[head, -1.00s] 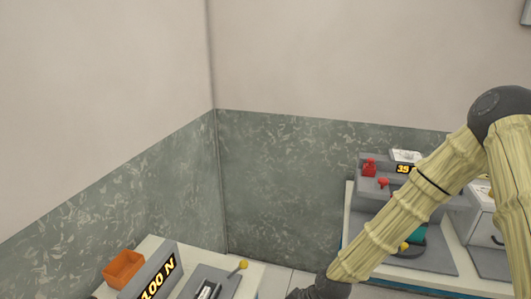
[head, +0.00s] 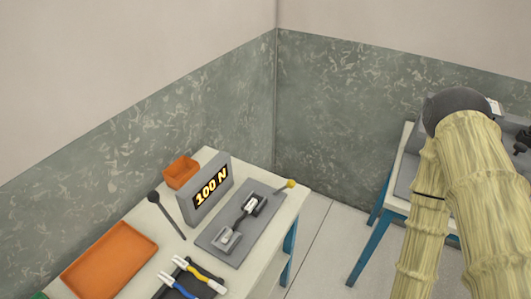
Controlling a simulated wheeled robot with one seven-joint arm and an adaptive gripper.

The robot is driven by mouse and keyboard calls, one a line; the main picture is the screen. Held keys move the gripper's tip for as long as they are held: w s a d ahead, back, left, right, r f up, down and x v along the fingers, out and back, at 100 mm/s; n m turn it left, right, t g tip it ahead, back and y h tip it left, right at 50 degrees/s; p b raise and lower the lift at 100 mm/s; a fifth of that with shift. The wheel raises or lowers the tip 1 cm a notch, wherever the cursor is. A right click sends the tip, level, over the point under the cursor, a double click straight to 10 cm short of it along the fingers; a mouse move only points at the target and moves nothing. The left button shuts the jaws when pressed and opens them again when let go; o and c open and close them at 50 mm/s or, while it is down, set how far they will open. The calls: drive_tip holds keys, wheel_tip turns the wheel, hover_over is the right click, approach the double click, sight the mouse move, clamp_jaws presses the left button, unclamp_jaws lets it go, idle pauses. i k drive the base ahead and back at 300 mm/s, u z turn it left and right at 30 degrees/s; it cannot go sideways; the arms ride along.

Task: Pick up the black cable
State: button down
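I cannot clearly make out a black cable. A short dark piece (head: 241,218) spans two small clamp-like blocks on a grey base plate (head: 221,247) on the left table, and it may be the cable. My gripper is out of the picture; only my arm's links show at the right, apart from that table.
A second blue-legged table (head: 371,216) stands right. Bare floor lies between.

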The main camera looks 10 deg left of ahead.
sight(253, 202)
drive_tip(key=u, duration=1.35)
drive_tip(key=k, duration=0.4)
drive_tip(key=z, duration=0.4)
